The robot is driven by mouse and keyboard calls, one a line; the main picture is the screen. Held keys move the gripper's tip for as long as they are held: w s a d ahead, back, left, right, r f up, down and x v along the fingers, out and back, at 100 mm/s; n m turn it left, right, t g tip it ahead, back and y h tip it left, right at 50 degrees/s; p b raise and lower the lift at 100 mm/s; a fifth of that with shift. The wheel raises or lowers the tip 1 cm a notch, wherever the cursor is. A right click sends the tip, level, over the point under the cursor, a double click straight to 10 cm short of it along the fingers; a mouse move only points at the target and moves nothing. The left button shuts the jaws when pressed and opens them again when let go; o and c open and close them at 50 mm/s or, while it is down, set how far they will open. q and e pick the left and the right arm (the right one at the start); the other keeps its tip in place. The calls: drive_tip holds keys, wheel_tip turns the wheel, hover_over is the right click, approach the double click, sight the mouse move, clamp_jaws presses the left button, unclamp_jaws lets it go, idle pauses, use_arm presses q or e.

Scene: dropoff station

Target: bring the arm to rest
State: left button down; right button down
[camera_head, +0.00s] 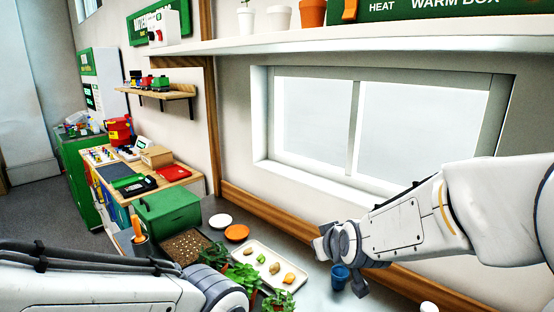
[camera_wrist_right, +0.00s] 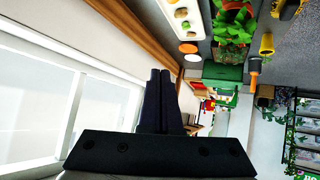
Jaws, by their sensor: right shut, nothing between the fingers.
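My right arm (camera_head: 400,228) comes in from the right in the head view. It is raised in front of the window and reaches toward the middle of the picture. My right gripper (camera_head: 322,245) is at its end, above the back of the worktop. In the right wrist view the two dark fingers of this gripper (camera_wrist_right: 158,74) are pressed together with nothing between them. My left arm (camera_head: 100,290) lies low across the bottom left of the head view. Its gripper does not show.
A white tray (camera_head: 297,284) with several small items, leafy plants (camera_head: 243,274), a blue cup (camera_head: 340,277) and a green box (camera_head: 167,212) stand on the worktop. The window (camera_head: 400,130) is behind my right arm. A white shelf (camera_head: 400,37) runs above.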

drive_tip(key=s+d+f+m+g+h, duration=0.1)
drive_tip(key=s+d+f+m+g, duration=0.1)
drive_tip(key=s+d+f+g, duration=0.45)
drive_tip(key=s+d+f+m+g+h, duration=0.1)
drive_tip(key=s+d+f+m, duration=0.15)
drive_tip(key=s+f, duration=0.45)
drive_tip(key=s+a+r+n+g, duration=0.1)
drive_tip(key=s+a+r+n, duration=0.2)
drive_tip(key=s+a, duration=0.4)
drive_tip(key=s+a+r+n+g+y, duration=0.1)
drive_tip(key=s+a+r+n, duration=0.3)
drive_tip(key=s, duration=0.5)
drive_tip(key=a+n, duration=0.1)
drive_tip(key=a, duration=0.1)
drive_tip(key=shift+a+r, duration=0.3)
drive_tip(key=shift+a, duration=0.05)
